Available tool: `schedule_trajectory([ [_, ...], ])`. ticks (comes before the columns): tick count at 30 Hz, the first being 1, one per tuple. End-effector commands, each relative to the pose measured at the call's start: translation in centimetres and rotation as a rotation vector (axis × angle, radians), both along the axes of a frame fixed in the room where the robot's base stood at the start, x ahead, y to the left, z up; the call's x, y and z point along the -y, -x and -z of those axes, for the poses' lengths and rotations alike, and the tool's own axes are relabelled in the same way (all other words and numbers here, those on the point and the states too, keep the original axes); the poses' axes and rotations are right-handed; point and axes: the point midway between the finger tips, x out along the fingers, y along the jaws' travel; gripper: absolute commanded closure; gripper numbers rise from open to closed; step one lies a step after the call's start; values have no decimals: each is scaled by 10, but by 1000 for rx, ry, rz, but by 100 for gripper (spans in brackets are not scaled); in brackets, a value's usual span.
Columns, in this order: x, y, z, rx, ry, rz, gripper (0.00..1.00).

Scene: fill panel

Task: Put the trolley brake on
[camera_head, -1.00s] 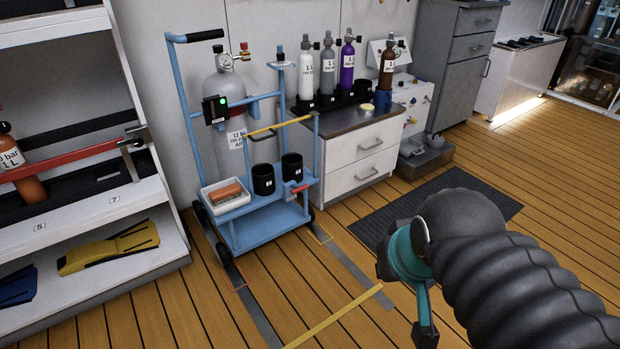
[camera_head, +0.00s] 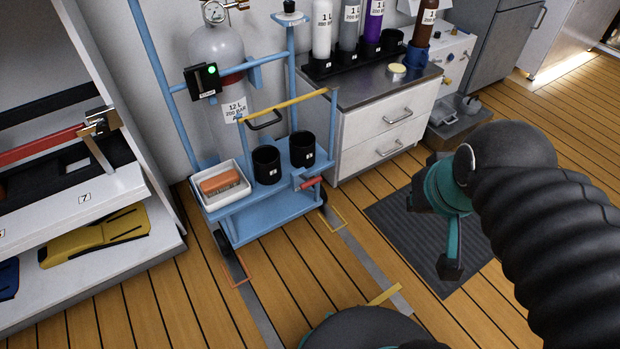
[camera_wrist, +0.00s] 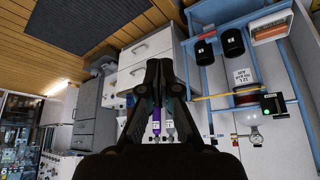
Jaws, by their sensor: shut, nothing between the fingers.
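The blue trolley (camera_head: 262,222) stands by the wall in the head view, carrying a grey gas cylinder (camera_head: 218,55). A small lever with a red handle (camera_head: 311,183) sits at its front right corner; I take this for the brake. My gripper shows in the wrist view (camera_wrist: 165,68) with its fingers together and nothing between them. In the head view my arm's end is right of the trolley, over the dark mat, well apart from the lever. The trolley also shows upside down in the wrist view (camera_wrist: 212,83).
Two black cups (camera_head: 267,166) and a white tray (camera_head: 226,199) with an orange block stand on the trolley shelf. A white drawer cabinet (camera_head: 372,140) with bottles is right of it. White shelving (camera_head: 120,190) is at the left.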

Motion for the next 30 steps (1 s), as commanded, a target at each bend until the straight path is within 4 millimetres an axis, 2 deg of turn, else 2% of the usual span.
schedule_trajectory([
  [4, -2, -8, -2, -12, 5, -19, 100],
  [7, -6, -24, -3, -34, 13, -53, 100],
  [12, -21, -69, -2, -88, 35, -157, 100],
  [17, -39, -114, 10, -140, 59, -262, 100],
  [23, -67, -168, 38, -200, 85, -394, 100],
  [30, -105, -224, 91, -273, 115, -551, 100],
])
